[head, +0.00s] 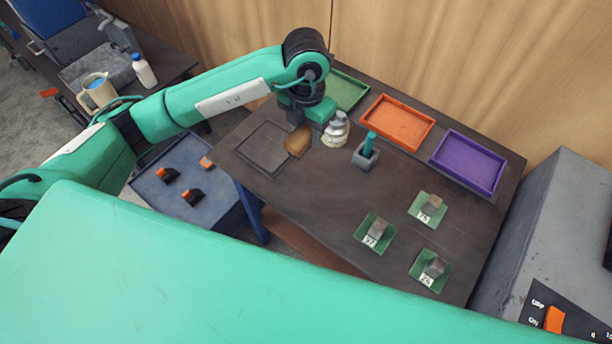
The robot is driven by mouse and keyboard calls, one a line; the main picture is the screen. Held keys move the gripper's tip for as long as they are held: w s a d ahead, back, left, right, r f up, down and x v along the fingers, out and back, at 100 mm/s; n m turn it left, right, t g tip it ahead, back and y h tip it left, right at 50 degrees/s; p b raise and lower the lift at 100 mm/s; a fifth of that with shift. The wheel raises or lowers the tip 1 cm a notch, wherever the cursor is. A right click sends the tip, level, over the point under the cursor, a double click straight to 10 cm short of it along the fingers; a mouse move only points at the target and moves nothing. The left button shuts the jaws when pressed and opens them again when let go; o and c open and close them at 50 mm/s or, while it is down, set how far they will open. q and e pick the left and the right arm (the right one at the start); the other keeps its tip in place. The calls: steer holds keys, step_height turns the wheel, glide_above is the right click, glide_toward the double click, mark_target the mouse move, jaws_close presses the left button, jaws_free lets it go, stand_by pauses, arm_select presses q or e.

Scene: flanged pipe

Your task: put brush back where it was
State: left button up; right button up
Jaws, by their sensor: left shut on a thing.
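My left gripper (297,127) is over the back left part of the dark table. It is shut on a tan, wood-coloured thing (298,143), which looks like the brush. The brush is held low, by the right edge of a thin square outline (264,148) on the tabletop. I cannot tell whether it touches the table. Its upper part is hidden by the gripper. A pale, stepped metal piece (336,130), perhaps the flanged pipe, stands just right of the gripper. My right gripper is out of view.
A grey holder (365,158) with a teal handle stands close by on the right. Green (347,92), orange (398,122) and purple (468,162) trays line the back. Small green trays (375,235) with grey blocks sit at front right. The middle of the table is clear.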

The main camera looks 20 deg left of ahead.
arm_select(q)
step_height(320, 180, down, 14)
steer(key=p, duration=0.4)
steer(key=shift+r, duration=0.15)
step_height(320, 180, down, 4)
steer(key=shift+f+p, duration=0.15)
steer(key=shift+p, duration=0.4)
steer(key=shift+f, duration=0.1)
steer(key=shift+f, duration=0.15)
steer(key=o, duration=1)
steer(key=shift+c, duration=0.2)
